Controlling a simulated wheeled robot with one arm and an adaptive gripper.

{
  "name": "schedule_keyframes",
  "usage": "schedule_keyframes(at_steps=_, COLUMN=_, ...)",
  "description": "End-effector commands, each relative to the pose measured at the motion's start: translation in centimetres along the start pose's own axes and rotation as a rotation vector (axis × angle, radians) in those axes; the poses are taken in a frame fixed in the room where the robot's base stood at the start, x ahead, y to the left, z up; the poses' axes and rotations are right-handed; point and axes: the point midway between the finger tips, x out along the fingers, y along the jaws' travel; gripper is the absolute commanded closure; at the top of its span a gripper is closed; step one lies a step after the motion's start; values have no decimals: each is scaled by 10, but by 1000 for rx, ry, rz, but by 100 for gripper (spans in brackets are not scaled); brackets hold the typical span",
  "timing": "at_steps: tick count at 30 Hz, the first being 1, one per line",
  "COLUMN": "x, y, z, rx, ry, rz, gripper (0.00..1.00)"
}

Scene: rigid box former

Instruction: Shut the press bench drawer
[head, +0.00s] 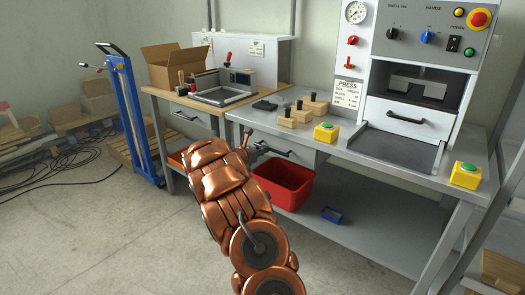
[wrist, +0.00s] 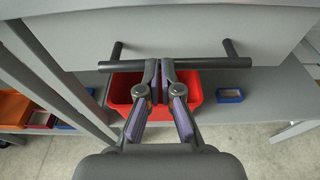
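The press bench drawer (head: 300,152) is a grey front under the bench top, left of the press. Its dark bar handle (wrist: 215,63) spans the wrist view on two posts, with the pale drawer front (wrist: 200,28) behind it. I cannot tell how far the drawer stands out from the bench. My gripper (wrist: 160,72) has its fingertips together across the middle of the bar, and contact is not clear. Nothing shows between the fingers.
A red bin (head: 285,184) and a small blue tray (head: 332,214) are on the lower shelf. The bench top (head: 345,155) carries wooden-based blocks and yellow green-button boxes. A wooden-topped bench (head: 160,92) adjoins at left, beside a blue lift trolley (head: 130,115).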

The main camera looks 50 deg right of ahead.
Motion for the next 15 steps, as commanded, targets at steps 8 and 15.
schedule_keyframes(at_steps=8, x=-42, y=3, z=2, rx=-3, ry=-5, rz=7, gripper=100)
schedule_keyframes(at_steps=15, x=-91, y=4, z=1, rx=-4, ry=-5, rz=10, gripper=100)
